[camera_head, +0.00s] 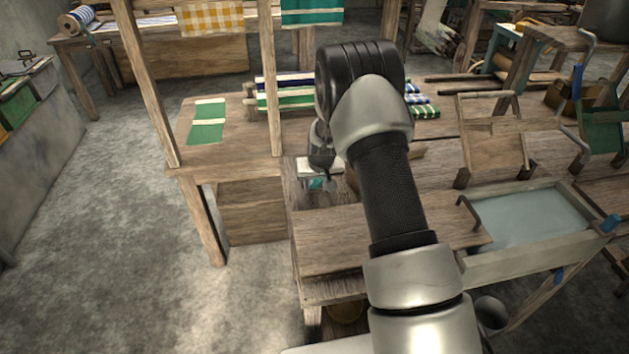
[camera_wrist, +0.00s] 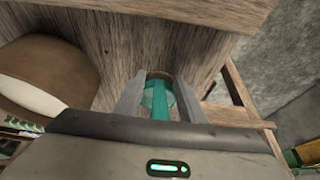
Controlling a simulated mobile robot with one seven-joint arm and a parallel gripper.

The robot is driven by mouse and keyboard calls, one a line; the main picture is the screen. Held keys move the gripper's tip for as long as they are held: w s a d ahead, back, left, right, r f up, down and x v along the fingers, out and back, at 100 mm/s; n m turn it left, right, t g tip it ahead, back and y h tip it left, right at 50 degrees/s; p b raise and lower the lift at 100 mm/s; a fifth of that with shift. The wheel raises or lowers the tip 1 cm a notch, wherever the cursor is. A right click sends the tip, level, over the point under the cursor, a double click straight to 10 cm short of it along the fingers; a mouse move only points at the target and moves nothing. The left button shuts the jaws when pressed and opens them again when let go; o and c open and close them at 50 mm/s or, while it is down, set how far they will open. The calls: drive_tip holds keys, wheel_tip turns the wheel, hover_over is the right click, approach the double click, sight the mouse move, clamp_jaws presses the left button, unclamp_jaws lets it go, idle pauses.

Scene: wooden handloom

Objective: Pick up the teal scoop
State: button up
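The teal scoop (camera_wrist: 160,104) shows in the wrist view between the two grey fingers of my gripper (camera_wrist: 159,82). Its handle runs toward the palm and its round end lies near the fingertips. The fingers stand apart, with narrow gaps seen on both sides of the handle. In the head view, a small teal patch of the scoop (camera_head: 316,183) shows just below my gripper (camera_head: 321,172). My arm and gripper hide part of that area, and contact cannot be made out.
A wooden bench (camera_head: 330,238) lies under the arm. A water-filled tray (camera_head: 490,262) is at the right, beside a wooden frame (camera_head: 494,148). Striped cloth rolls (camera_head: 285,92) lie behind the gripper. A round brown-rimmed container (camera_wrist: 62,72) is at the left of the wrist view.

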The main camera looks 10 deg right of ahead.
clamp_jaws()
